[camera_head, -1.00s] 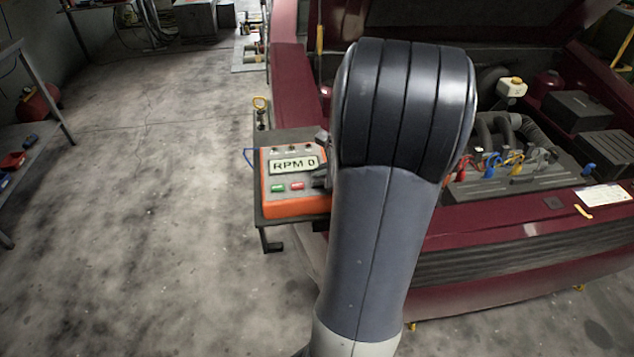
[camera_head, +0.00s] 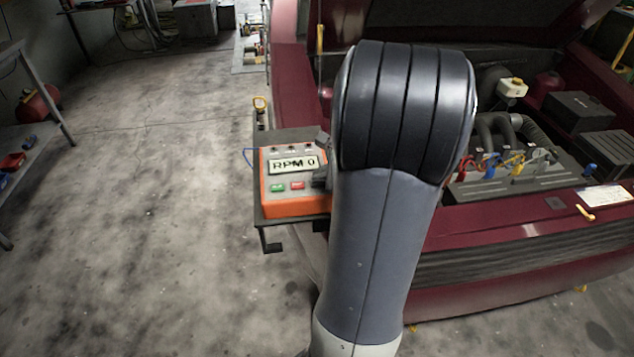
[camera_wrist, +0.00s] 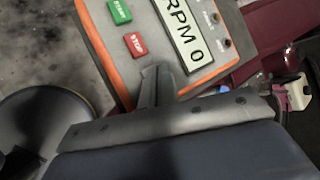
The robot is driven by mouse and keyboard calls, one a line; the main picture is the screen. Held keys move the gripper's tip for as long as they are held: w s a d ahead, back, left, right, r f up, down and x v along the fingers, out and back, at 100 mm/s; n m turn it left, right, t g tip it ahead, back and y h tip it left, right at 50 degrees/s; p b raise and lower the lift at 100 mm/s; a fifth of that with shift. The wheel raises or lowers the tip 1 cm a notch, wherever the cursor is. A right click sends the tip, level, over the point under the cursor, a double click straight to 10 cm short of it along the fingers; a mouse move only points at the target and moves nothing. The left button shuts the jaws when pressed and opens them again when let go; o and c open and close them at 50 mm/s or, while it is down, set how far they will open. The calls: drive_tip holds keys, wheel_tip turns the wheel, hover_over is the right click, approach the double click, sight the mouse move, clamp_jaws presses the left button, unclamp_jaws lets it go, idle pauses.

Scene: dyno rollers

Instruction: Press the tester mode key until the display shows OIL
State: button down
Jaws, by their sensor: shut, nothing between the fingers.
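The tester (camera_head: 295,208) is an orange box with a grey face on a dark shelf at the car's front left corner. Its display (camera_head: 293,165) reads "RPM 0". A green START key (camera_head: 278,188) and a red STOP key (camera_head: 297,185) sit below the display; they also show in the wrist view, green (camera_wrist: 119,11) and red (camera_wrist: 135,44). My gripper (camera_wrist: 152,78) is shut and empty, with its fingertips over the lower part of the tester face, beside the red key. The mode key is not visible; the fingers cover that part of the face. I cannot tell whether the tips touch.
The dark red car (camera_head: 520,235) with its hood open stands to the right, with coloured clamps (camera_head: 490,165) on the engine-bay edge. My arm hides the middle. The floor at left is clear.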

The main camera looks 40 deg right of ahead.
sight(321, 185)
drive_tip(key=shift+f+b, duration=0.35)
drive_tip(key=shift+f, duration=0.05)
idle(0.5)
drive_tip(key=shift+r+p, duration=0.65)
drive_tip(key=shift+r, duration=0.15)
drive_tip(key=shift+r, duration=0.15)
wheel_tip(321, 185, up, 5)
drive_tip(key=p, duration=0.4)
drive_tip(key=shift+a, duration=0.1)
idle(0.6)
